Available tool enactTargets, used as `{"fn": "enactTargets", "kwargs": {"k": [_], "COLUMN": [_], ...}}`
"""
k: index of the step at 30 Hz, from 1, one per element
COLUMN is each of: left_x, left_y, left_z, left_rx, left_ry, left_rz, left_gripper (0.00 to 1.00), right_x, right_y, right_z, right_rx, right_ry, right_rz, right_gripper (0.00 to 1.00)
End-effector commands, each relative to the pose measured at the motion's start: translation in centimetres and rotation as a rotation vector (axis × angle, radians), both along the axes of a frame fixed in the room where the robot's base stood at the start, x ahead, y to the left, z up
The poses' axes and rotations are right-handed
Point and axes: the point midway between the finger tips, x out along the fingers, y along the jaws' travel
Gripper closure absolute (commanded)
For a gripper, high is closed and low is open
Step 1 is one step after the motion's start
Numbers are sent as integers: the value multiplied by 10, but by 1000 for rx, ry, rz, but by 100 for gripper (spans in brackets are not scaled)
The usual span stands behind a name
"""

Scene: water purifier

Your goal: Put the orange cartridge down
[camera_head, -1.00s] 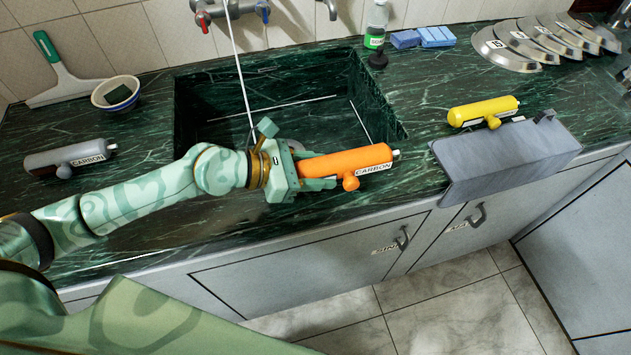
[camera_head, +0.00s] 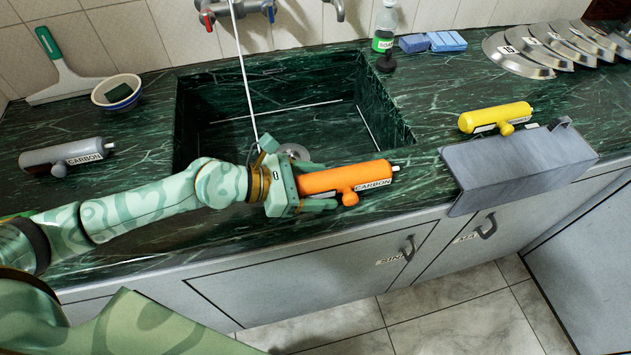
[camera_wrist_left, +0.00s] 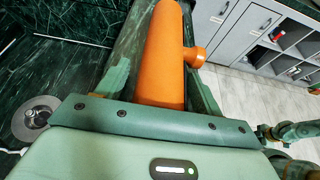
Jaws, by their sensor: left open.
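The orange cartridge (camera_head: 345,178) lies on the counter's front strip between the sink and the front edge. Its label reads CARBON, and a small round knob sticks out of its side. My left gripper (camera_head: 318,188) is open around its left end, with one finger on each side. The lower finger stands a little apart from the cartridge. The left wrist view shows the orange cartridge (camera_wrist_left: 162,55) running away between the open fingers; its near end is hidden by the gripper body.
The sink (camera_head: 280,110) opens just behind the cartridge. A grey holder (camera_head: 515,165) hangs over the counter edge to the right, with a yellow cartridge (camera_head: 495,117) behind it. A grey cartridge (camera_head: 65,157) lies at the left. Some clear counter is right of the orange cartridge.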

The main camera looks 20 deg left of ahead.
Motion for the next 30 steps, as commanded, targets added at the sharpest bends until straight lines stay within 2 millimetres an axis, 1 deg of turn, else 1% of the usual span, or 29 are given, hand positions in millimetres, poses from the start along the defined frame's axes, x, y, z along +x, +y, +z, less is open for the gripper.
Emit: {"fn": "enactTargets", "kwargs": {"k": [2, 5, 8, 11, 15, 18, 24, 30], "left_x": [0, -4, -15, -29, -47, -54, -61, -62], "left_y": [0, 7, 23, 44, 69, 79, 90, 92], "left_z": [3, 6, 13, 21, 31, 38, 46, 48], "left_rx": [0, 2, 5, 8, 7, 3, 1, 1], "left_ry": [-1, -1, 1, 3, 7, 7, 3, 0], "left_rz": [0, 0, 0, 0, -1, 3, 1, -1], "left_gripper": [33, 33, 33, 33, 33, 33, 33, 33], "right_x": [1, 1, 2, 1, -3, -3, -4, -4], "right_y": [-1, -1, -1, -1, -1, 0, 0, 1], "right_z": [1, 2, 3, 0, -8, -9, -11, -11], "right_rx": [0, -1, -1, -1, 0, -1, 0, 2], "right_ry": [-2, -3, -4, -3, 7, 8, 9, 10], "right_rz": [0, -1, -1, -1, -1, -1, -1, -1], "right_gripper": [64, 64, 64, 64, 64, 64, 64, 64]}}
